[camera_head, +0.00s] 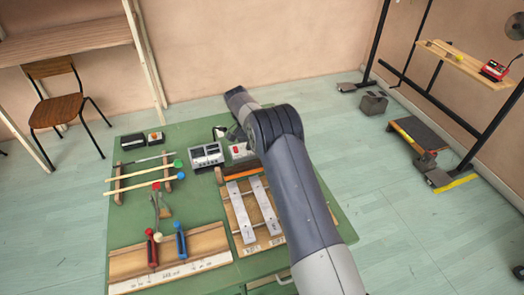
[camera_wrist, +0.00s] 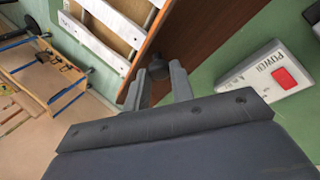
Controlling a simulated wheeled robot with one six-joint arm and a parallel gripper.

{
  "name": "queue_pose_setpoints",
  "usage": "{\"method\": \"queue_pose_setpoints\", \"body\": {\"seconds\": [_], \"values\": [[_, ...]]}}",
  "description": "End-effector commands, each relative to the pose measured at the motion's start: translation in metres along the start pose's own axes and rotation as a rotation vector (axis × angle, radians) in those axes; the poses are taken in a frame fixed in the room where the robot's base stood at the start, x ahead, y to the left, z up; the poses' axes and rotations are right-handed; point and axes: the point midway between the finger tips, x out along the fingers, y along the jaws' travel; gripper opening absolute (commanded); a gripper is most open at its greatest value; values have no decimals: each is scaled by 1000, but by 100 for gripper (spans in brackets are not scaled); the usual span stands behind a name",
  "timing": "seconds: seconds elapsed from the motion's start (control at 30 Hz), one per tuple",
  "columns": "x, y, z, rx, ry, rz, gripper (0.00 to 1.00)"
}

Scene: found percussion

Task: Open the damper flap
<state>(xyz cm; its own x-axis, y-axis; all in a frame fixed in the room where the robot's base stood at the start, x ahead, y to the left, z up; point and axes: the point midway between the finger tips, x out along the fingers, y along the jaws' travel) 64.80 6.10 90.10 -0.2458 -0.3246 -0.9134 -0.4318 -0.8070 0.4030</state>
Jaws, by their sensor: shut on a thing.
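In the wrist view my gripper (camera_wrist: 157,82) has its two grey fingers closed around a small dark knob (camera_wrist: 158,64). The knob is at the edge of a brown wooden panel (camera_wrist: 195,32), which appears to be the damper flap. The panel lies beside pale metal bars (camera_wrist: 100,40) on a wooden frame. In the head view the two bars (camera_head: 243,212) lie on the frame on the green table, with an orange-brown strip (camera_head: 241,173) at their far end. My arm hides the fingers and the knob there. How far the flap is raised is not clear.
A white box with a red POWER switch (camera_wrist: 273,78) sits right of the fingers, close by. On the green table (camera_head: 210,208) are a grey control box (camera_head: 207,155), mallets on a rack (camera_head: 145,178), and red- and blue-handled tools on a wooden board (camera_head: 190,243).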

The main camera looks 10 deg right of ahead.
Motion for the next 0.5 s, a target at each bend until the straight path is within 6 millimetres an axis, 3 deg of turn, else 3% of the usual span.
{"method": "queue_pose_setpoints", "body": {"seconds": [0.5], "values": [[-3, -4, -6, -36, -95, 88, 0]]}}
